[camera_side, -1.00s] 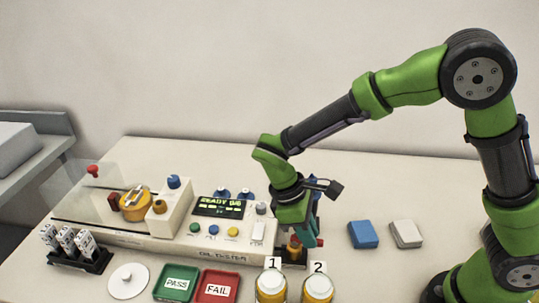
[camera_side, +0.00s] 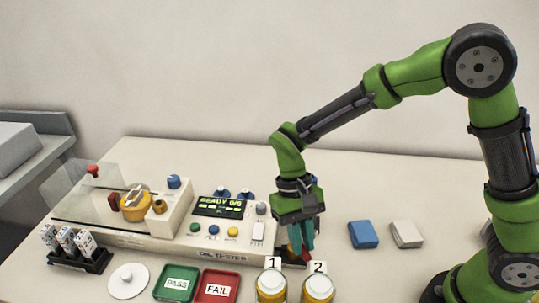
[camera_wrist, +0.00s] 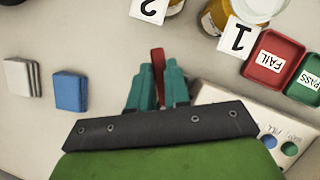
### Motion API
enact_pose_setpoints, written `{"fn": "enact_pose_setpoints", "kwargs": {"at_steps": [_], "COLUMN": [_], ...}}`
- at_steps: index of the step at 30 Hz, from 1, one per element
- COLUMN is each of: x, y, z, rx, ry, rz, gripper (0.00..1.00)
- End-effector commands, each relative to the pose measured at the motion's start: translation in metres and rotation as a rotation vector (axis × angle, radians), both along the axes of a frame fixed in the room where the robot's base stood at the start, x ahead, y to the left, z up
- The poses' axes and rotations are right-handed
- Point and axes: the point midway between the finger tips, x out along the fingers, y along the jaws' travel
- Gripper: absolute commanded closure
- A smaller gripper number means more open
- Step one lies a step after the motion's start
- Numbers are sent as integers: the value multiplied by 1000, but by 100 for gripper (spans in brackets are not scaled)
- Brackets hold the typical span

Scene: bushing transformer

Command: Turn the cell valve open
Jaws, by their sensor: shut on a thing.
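My gripper (camera_side: 301,250) points down at the right end of the oil tester (camera_side: 150,240). Its teal fingers are shut on a red handle, which shows between the fingertips in the wrist view (camera_wrist: 158,66). This handle appears to be the cell valve's lever. In the side view the fingers hide most of it, and only a little red shows low between them. The valve body and how far the handle is turned cannot be made out. The tester's screen (camera_side: 219,207) appears to read READY.
Jars labelled 1 (camera_side: 271,287) and 2 (camera_side: 318,289) stand close in front of my gripper. A green PASS tray (camera_side: 176,294) and a red FAIL tray (camera_side: 216,298) lie left of them. A blue block (camera_side: 363,235) and a white block (camera_side: 406,234) lie to the right, with clear table behind.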

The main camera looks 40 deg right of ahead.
Motion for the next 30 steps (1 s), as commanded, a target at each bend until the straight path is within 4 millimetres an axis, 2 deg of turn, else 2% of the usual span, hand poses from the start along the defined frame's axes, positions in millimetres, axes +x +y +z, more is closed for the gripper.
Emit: {"fn": "enact_pose_setpoints", "kwargs": {"at_steps": [6, 15, 30], "x": [2, 5, 7], "y": [4, 9, 12], "z": [0, 0, 0], "rx": [0, 1, 0], "ry": [-1, -2, -2], "rz": [-199, -411, -542], "gripper": [100, 100, 100]}}
